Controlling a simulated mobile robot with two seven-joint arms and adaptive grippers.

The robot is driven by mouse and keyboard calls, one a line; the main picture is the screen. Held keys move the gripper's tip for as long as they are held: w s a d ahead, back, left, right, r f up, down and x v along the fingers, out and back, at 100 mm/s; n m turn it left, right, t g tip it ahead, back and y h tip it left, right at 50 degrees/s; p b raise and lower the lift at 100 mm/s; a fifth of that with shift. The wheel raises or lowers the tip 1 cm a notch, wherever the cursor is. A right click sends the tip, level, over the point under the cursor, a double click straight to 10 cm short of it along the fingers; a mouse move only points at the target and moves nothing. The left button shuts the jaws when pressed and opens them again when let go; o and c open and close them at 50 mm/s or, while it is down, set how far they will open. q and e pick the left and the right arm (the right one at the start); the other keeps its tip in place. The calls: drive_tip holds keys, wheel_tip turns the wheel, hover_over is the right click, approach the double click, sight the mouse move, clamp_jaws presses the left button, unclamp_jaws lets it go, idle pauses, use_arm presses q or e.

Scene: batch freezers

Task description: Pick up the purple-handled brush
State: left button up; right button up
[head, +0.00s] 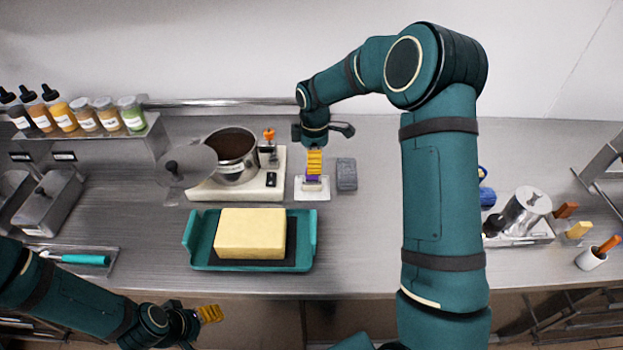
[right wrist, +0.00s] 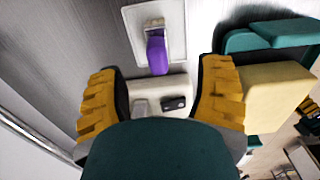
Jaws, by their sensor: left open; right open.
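The purple-handled brush (head: 313,178) lies on a small white tray (head: 311,194) at the middle of the counter, partly hidden by my right gripper (head: 314,164) above it. In the right wrist view the purple handle (right wrist: 157,55) points toward my right gripper (right wrist: 160,72), between and beyond its two open yellow fingers. I see no contact with the handle. The bristle end is hard to make out against the tray. My left gripper (head: 209,314) is open and empty, low in front of the counter edge.
A grey block (head: 346,174) sits just right of the tray. A white base with a steel pot (head: 236,155) stands at left. A teal tray (head: 194,258) with a yellow block (head: 249,233) lies in front.

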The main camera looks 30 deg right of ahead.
sight(312, 177)
drive_tip(key=shift+w+a+f, duration=0.1)
drive_tip(key=shift+w+f, duration=0.1)
drive_tip(key=shift+f, duration=1.8)
drive_tip(key=shift+w+a+f, duration=0.1)
drive_tip(key=shift+w+f, duration=0.05)
drive_tip(key=shift+f, duration=1.8)
clamp_jaws()
